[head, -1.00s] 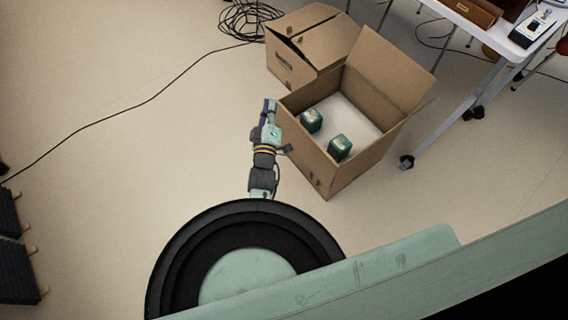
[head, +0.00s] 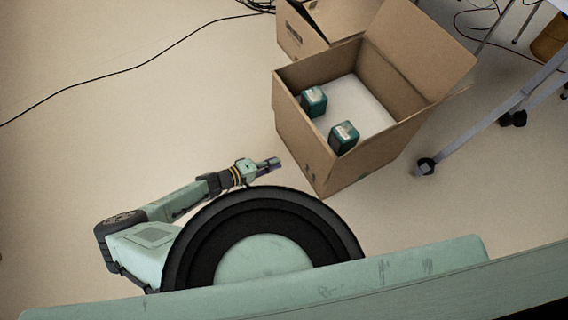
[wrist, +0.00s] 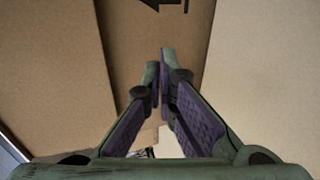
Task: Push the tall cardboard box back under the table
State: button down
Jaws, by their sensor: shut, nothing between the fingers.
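A large open cardboard box (head: 372,158) stands upright on the floor right of centre in the head view. Two green items (head: 344,136) sit on a white surface inside it. A second cardboard box (head: 322,22) stands behind it, partly cut off by the top edge. I cannot tell for sure which is the tall one. My gripper (head: 276,163) is shut and empty, left of the open box's near side, with its fingers towards it; contact is unclear. In the wrist view, cardboard with a dark arrow print (wrist: 165,5) lies beyond the shut fingertips (wrist: 159,56).
Table legs on casters (head: 425,166) stand right of the open box; the tabletop is mostly out of view. A black cable (head: 130,70) crosses the floor at upper left. The floor left of the boxes is otherwise clear.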

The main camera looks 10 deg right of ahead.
jog(key=shift+w+d, duration=0.1)
jog(key=shift+w, duration=0.25)
jog(key=shift+d, duration=0.1)
jog(key=w+d+b, duration=0.2)
jog(key=w+d, duration=0.2)
jog(key=d, duration=0.8)
jog(key=w+d+b, duration=0.3)
jog(key=w+d, duration=0.2)
jog(key=d, duration=0.7)
jog(key=shift+d, duration=0.4)
dwell(1.1)
dwell(0.3)
jog(key=shift+s+a+p, duration=0.3)
jog(key=shift+a, duration=0.6)
jog(key=shift+s+a+p, duration=0.3)
jog(key=shift+a, duration=0.6)
jog(key=shift+s+a+p, duration=0.3)
jog(key=shift+a, duration=0.6)
jog(key=shift+s+a+f, duration=0.1)
jog(key=shift+s+a, duration=0.15)
jog(key=shift+a, duration=0.35)
jog(key=shift+s+a, duration=0.2)
jog(key=shift+a, duration=0.35)
